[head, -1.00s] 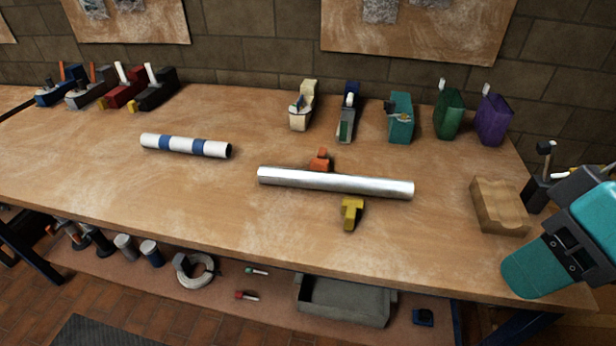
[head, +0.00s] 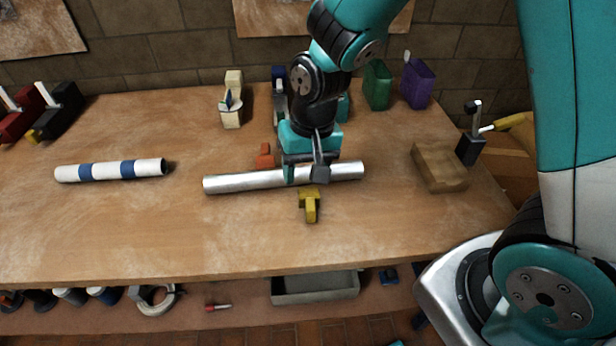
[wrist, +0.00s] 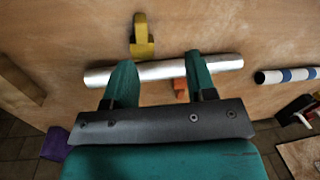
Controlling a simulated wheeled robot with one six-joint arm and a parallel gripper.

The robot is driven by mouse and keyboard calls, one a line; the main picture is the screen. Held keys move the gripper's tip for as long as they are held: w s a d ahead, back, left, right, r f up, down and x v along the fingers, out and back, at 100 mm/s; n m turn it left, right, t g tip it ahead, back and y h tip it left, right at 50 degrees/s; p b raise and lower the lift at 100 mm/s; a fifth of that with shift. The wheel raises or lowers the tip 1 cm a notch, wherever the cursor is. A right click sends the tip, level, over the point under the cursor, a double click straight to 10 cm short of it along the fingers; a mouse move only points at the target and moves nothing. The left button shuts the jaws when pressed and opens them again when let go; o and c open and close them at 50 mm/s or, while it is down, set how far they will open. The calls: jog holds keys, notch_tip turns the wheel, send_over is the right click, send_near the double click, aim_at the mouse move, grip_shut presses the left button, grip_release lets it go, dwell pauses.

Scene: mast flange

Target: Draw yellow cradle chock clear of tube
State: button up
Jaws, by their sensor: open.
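The yellow cradle chock (head: 310,204) lies on the bench against the near side of the silver tube (head: 240,182). In the wrist view the yellow chock (wrist: 143,36) stands just above the tube (wrist: 160,71), its wide end next to it. An orange chock (head: 265,156) sits at the tube's far side; the wrist view shows part of it (wrist: 181,90). My gripper (head: 305,176) is over the tube, behind the yellow chock. Its two fingers are apart with nothing held between them, and they hide parts of the tube in the wrist view.
A white tube with blue bands (head: 110,170) lies to the left. A wooden block (head: 439,167) sits at the right. Tape dispensers and coloured holders, including a purple one (head: 417,84), line the back. The bench in front of the yellow chock is clear.

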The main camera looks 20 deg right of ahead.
aim_at(310, 205)
jog(key=w+f, duration=0.1)
jog(key=f, duration=0.1)
jog(key=w+d+f+m+h, duration=0.1)
jog(key=f, duration=0.1)
jog(key=d+f+m, duration=0.1)
jog(key=f, duration=0.2)
jog(key=shift+w+d+f+p, duration=0.1)
jog(key=shift+w+p, duration=0.2)
jog(key=shift+w, duration=0.1)
jog(key=shift+w+d+f+m+h, duration=0.15)
jog(key=shift+f+m+h, duration=0.2)
jog(key=shift+f, duration=0.25)
notch_tip(310, 205, down, 8)
jog(key=b, duration=0.7)
jog(key=shift+r, duration=0.15)
jog(key=shift+c, duration=0.2)
jog(key=c, duration=0.8)
